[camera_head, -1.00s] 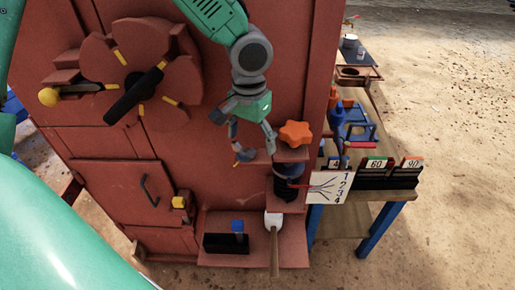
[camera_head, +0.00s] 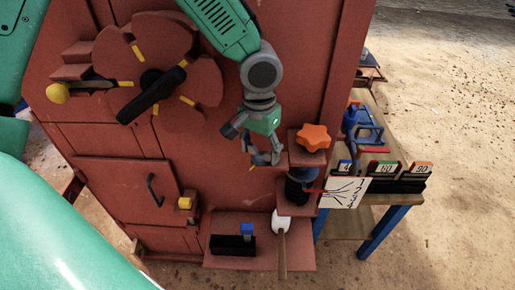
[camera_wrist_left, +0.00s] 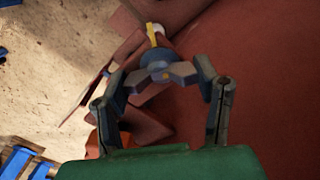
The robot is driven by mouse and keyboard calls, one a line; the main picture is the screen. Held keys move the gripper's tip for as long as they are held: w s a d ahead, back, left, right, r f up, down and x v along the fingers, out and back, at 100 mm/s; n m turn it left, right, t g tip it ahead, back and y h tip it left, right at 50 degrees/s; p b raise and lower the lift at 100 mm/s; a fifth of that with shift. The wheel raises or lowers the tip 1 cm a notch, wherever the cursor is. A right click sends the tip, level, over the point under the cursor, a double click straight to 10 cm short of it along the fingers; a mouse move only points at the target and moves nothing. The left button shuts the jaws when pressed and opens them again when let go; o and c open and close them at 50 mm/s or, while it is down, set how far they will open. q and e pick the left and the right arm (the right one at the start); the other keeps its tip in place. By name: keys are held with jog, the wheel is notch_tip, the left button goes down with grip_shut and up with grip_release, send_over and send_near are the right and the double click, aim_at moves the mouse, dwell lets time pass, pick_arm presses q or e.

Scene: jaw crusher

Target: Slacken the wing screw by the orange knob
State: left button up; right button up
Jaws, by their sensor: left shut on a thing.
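The orange knob (camera_head: 312,137) sits on a small red ledge on the crusher's front. It shows partly at the lower left in the left wrist view (camera_wrist_left: 107,128). My left gripper (camera_head: 264,157) is just left of this ledge, its fingers bent inward. In the left wrist view, the fingertips (camera_wrist_left: 162,77) close on a small blue-grey piece, which I take to be the wing screw (camera_wrist_left: 154,56). A yellow mark (camera_wrist_left: 152,33) shows just beyond it. The fingers hide much of the screw in the head view. My right gripper is out of view.
A handwheel (camera_head: 160,75) with a black bar is on the panel's upper left. Below the knob are a dark cylinder (camera_head: 298,190), a numbered card (camera_head: 345,191) and a shelf with a brush (camera_head: 281,240). A workbench (camera_head: 375,212) stands at the right.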

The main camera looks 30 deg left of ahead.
pick_arm(q)
jog(key=shift+s+d+f+y, duration=0.1)
jog(key=shift+d+y, duration=0.2)
jog(key=shift+a+n, duration=0.35)
jog(key=shift+n, duration=0.15)
jog(key=shift+a+n+p, duration=0.15)
jog(key=shift+n+p, duration=0.15)
jog(key=shift+n, duration=0.4)
jog(key=n, duration=0.1)
jog(key=n+p, duration=0.1)
jog(key=shift+d+n, duration=0.3)
jog(key=n+p, duration=0.1)
jog(key=n, duration=0.1)
jog(key=shift+a+n, duration=0.15)
jog(key=shift+n, duration=0.15)
jog(key=n+p, duration=0.2)
jog(key=n, duration=0.1)
jog(key=shift+n, duration=0.3)
jog(key=n+p, duration=0.2)
jog(key=n, duration=0.1)
jog(key=shift+n+p, duration=0.3)
jog(key=shift+n, duration=1.2)
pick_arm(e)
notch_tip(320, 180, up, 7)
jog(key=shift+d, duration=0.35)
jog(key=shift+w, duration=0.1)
